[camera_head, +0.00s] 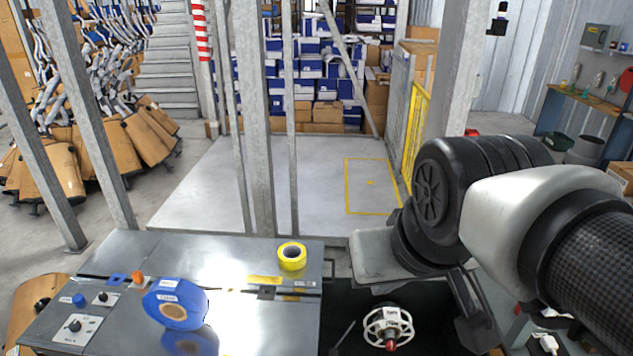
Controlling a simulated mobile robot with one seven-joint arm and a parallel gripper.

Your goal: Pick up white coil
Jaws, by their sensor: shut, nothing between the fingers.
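The white coil (388,327) is a small white spool with a spoked round face and a red part at its lower end. It lies on a dark surface at the bottom middle, right of the metal bench. My gripper (474,325) is the dark part hanging below my wrist, to the right of the coil and apart from it in the picture. It is shut and holds nothing. Its fingertips are dark against a dark background and hard to make out. My arm comes in from the right.
Open floor (320,180) lies beyond, with blue boxes (310,75) at the back.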

